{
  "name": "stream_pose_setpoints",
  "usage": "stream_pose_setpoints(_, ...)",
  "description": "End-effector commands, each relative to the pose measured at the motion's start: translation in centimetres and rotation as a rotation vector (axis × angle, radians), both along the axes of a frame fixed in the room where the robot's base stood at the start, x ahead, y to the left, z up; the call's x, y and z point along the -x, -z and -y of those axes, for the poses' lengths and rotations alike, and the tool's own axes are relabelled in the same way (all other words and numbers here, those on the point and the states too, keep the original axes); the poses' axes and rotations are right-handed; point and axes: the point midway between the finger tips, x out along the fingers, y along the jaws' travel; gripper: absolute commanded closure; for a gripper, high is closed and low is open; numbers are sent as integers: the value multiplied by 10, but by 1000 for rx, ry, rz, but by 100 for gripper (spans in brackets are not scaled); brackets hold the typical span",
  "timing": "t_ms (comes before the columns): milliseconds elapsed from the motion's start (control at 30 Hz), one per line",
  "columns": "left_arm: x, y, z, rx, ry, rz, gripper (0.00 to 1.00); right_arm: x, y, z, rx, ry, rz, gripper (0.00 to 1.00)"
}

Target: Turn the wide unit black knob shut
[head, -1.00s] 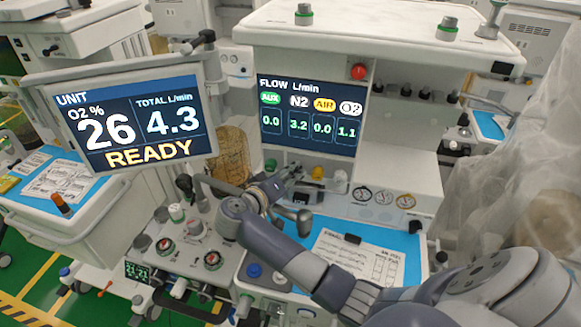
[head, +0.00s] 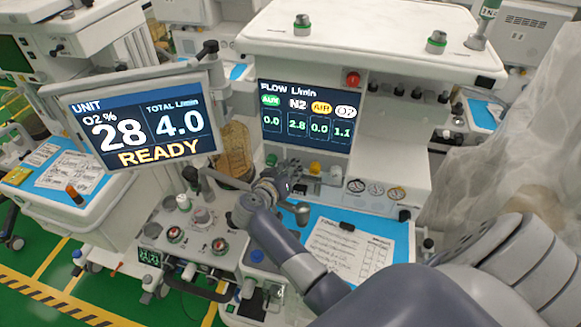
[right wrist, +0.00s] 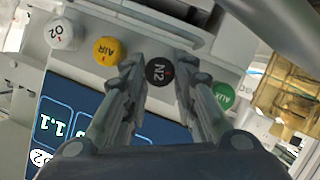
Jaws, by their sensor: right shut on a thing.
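The black N2 knob (right wrist: 160,72) shows in the right wrist view, between the two fingers of my right gripper (right wrist: 159,62), which is shut on it. In the head view my right gripper (head: 288,176) is at the panel below the flow display (head: 307,118), and it mostly hides the black knob there. The flow display reads N2 2.8, AUX 0.0, AIR 0.0 and O2 1.1. My left gripper is not in view.
The yellow AIR knob (right wrist: 107,51) and white O2 knob (right wrist: 61,33) are on one side of the black knob, the green AUX knob (right wrist: 224,96) on the other. The left monitor (head: 138,122) reads O2 28%, total 4.0, READY. A clipboard sheet (head: 350,250) lies on the blue worktop.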

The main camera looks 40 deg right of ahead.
Motion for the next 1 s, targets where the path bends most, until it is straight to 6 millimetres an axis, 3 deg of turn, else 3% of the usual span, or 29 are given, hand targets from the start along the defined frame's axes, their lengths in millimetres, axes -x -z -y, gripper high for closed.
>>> stream_pose_setpoints(400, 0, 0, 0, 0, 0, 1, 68, 2, 0, 1, -130, -1, 150, 98)
stream_pose_setpoints(967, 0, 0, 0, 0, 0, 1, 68, 2, 0, 1, -149, -1, 172, 98)
stream_pose_setpoints(1000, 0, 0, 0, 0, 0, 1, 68, 2, 0, 1, -149, -1, 172, 70)
